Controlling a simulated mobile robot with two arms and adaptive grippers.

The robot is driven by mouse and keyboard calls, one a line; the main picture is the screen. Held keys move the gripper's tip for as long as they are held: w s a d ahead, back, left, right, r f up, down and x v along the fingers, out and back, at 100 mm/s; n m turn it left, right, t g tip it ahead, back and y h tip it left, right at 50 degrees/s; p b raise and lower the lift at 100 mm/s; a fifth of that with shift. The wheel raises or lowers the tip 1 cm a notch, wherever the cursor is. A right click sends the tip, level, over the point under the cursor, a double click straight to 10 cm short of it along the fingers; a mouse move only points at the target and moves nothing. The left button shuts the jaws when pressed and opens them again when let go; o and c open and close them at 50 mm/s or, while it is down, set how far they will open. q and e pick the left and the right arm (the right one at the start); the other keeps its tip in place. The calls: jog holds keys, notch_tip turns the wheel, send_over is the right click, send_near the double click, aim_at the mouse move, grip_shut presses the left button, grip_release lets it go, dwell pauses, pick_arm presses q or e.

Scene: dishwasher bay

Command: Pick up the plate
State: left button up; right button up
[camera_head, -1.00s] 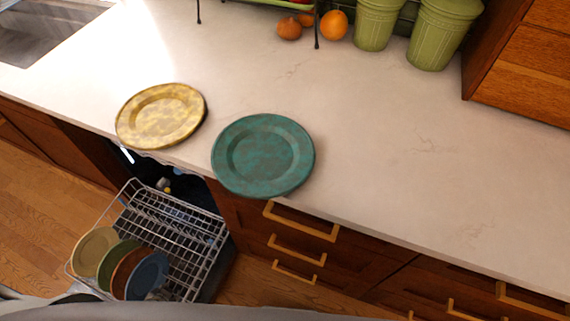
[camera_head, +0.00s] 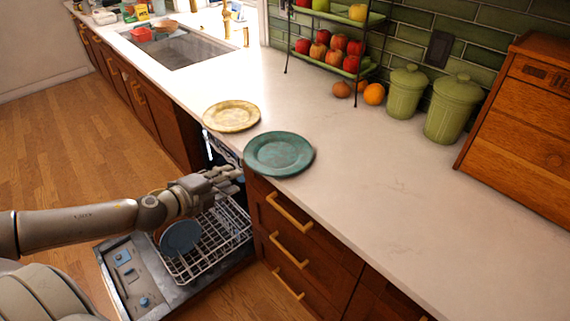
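A teal plate (camera_head: 279,154) lies flat on the white countertop, partly over its front edge. A mottled yellow plate (camera_head: 231,115) lies flat on the counter, behind and left of it. A blue plate (camera_head: 180,237) stands tilted in the dishwasher rack (camera_head: 213,257); other plates there are hidden by my arm. My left gripper (camera_head: 228,177) is over the rack, in front of the counter edge, left of and lower in the picture than the teal plate. It appears apart from the plates on the counter. Its fingers are too small to tell open from shut. My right gripper is not in view.
The dishwasher door (camera_head: 128,275) is open below my arm. A fruit stand (camera_head: 335,50), two green canisters (camera_head: 452,108) and a wooden cabinet (camera_head: 522,125) stand at the back. A sink (camera_head: 178,47) is at the upper left. The counter right of the teal plate is clear.

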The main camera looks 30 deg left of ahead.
aim_at(254, 167)
pick_arm(q)
jog(key=p+x, duration=0.3)
jog(key=x, duration=0.7)
jog(key=shift+w+a, duration=0.15)
jog(key=shift+w, duration=0.3)
jog(key=shift+w+f, duration=0.15)
jog(key=shift+w, duration=0.05)
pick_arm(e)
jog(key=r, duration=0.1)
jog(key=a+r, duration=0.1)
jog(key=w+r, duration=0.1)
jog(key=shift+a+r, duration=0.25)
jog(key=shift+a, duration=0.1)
